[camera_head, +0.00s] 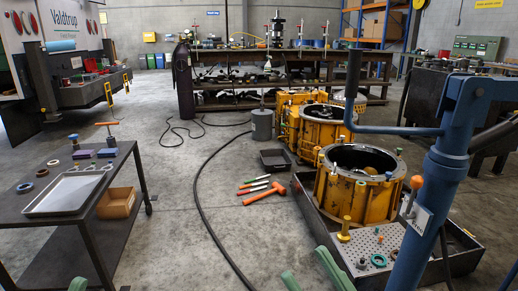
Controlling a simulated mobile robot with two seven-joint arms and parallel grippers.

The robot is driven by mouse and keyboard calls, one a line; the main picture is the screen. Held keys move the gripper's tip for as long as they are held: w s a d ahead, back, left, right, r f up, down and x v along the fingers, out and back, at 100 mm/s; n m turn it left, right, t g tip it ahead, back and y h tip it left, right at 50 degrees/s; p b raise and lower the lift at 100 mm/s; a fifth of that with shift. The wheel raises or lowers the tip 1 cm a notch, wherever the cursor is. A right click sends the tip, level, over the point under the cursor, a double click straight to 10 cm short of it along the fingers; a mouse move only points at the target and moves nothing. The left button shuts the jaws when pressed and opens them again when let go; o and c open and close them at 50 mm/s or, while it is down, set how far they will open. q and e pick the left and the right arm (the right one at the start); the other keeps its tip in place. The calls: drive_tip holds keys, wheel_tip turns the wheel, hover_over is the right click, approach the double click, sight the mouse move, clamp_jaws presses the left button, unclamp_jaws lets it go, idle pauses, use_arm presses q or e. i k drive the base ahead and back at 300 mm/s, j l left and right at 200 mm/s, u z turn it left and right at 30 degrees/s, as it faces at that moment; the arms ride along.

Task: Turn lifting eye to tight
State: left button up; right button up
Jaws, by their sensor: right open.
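A yellow, round transmission housing (345,200) stands in a dark tray (322,222) right of the middle, its open top facing up. Small coloured fittings sit around its rim; they are too small to tell which is the lifting eye. A yellow upright piece (343,230) stands on the perforated plate in front of the housing. My right gripper (305,263) shows as two green fingers at the bottom edge, apart and empty, short of the tray. A green tip (78,284) at the bottom left may be my left gripper; its jaws are not clear.
A blue hoist post (428,200) with an arm stands at the right, in front of the tray. Hand tools and an orange hammer (258,196) lie on the floor. A dark cart with a metal tray (65,195) stands left.

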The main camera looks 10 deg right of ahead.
sight(333, 173)
drive_tip(key=i, duration=1.4)
drive_tip(key=i+z, duration=0.4)
drive_tip(key=i, duration=0.15)
drive_tip(key=i+j+z, duration=0.2)
drive_tip(key=i+z, duration=0.2)
drive_tip(key=i, duration=0.2)
drive_tip(key=i+j+z, duration=0.1)
drive_tip(key=i+z, duration=0.3)
drive_tip(key=i+j+z, duration=0.15)
drive_tip(key=i+z, duration=0.2)
drive_tip(key=i+j+z, duration=0.4)
drive_tip(key=k+l, duration=0.05)
drive_tip(key=l, duration=0.05)
